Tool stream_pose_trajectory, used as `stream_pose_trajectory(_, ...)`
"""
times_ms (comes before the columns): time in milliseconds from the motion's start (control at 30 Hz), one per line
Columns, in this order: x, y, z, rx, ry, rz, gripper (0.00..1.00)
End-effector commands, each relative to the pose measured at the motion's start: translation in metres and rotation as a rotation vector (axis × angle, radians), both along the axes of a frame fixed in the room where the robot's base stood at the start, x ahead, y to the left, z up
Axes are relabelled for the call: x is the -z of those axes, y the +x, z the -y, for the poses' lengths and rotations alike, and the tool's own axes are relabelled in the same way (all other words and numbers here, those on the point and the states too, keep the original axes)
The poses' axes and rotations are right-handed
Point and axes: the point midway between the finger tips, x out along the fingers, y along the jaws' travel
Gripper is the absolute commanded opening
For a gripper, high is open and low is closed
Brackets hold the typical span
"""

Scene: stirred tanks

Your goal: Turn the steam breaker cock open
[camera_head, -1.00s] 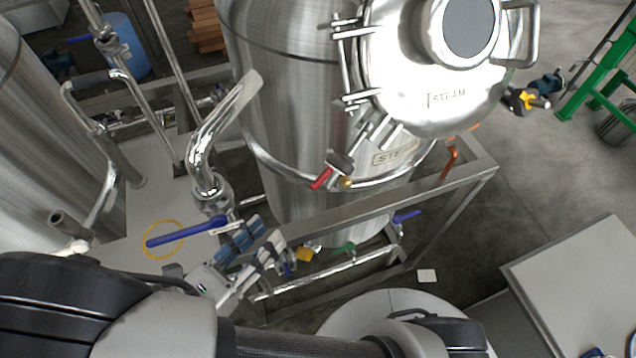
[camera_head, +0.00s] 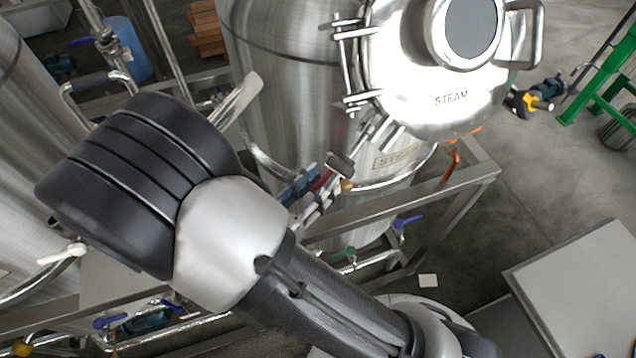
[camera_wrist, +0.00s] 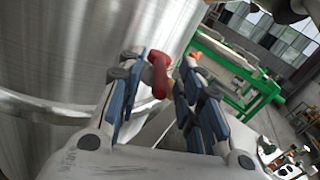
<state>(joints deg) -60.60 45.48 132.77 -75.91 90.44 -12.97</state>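The steam breaker cock shows as a short red handle (camera_head: 324,180) low on the side of the steel tank (camera_head: 290,100) labelled STEAM. A dark fitting and a brass-coloured part sit beside it. In the wrist view the red handle (camera_wrist: 159,76) stands between my two blue-padded fingers, near their tips. My gripper (camera_wrist: 161,70) is open, with a gap showing beside the handle. In the head view my gripper (camera_head: 306,188) is at the handle and partly hides it. I cannot tell whether a finger touches it.
A steel frame rail (camera_head: 440,190) runs in front of the tank. Blue valve handles (camera_head: 407,221) and a green one (camera_head: 344,252) sit lower on the pipes. A green stand (camera_head: 600,85) is at the right. My arm covers the left pipework.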

Motion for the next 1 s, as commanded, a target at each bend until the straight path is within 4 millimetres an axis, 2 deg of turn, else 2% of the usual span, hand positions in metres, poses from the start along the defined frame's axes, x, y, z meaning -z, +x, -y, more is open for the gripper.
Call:
stream_pose_trajectory(200,-0.0001,0.0,-0.0002,0.0,0.0,0.0,0.32)
stream_pose_trajectory(667,0.0,-0.0002,-0.0003,0.0,0.0,0.0,0.01)
stream_pose_trajectory(1000,-0.0004,-0.0001,-0.0003,0.0,0.0,0.001,0.0)
